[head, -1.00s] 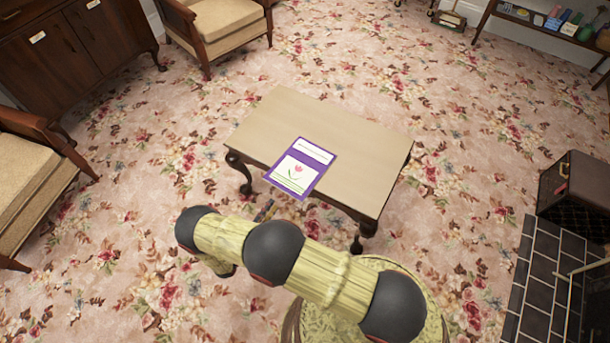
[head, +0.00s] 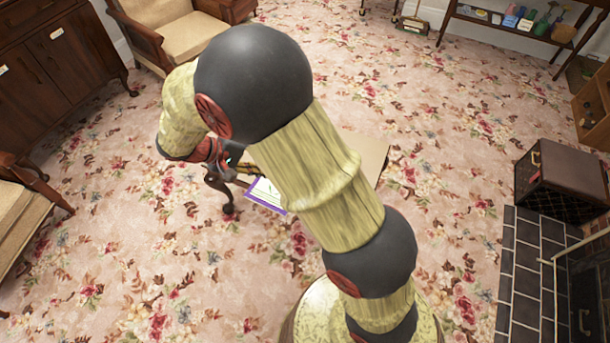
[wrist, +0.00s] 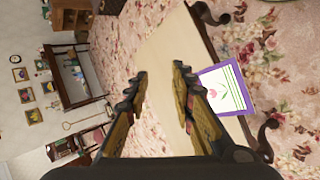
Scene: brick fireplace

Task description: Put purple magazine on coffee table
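The purple magazine (head: 264,194) has a purple border and a white panel. In the head view my arm hides most of it. In the wrist view the magazine (wrist: 228,88) shows its flower picture and lies at the coffee table's edge, with part of it past the edge. The wooden coffee table (head: 374,156) is mostly behind my arm; its bare tan top (wrist: 172,58) shows in the wrist view. My gripper (wrist: 160,76) is open and empty, its fingers apart over the tabletop, with the magazine beside the right finger.
Armchairs (head: 178,32) and a dark cabinet (head: 50,70) stand at the left and back. A brown case (head: 562,182) stands at the right by the dark tiled hearth (head: 525,265). A shelf (head: 515,28) is at the back. Flowered carpet around the table is open.

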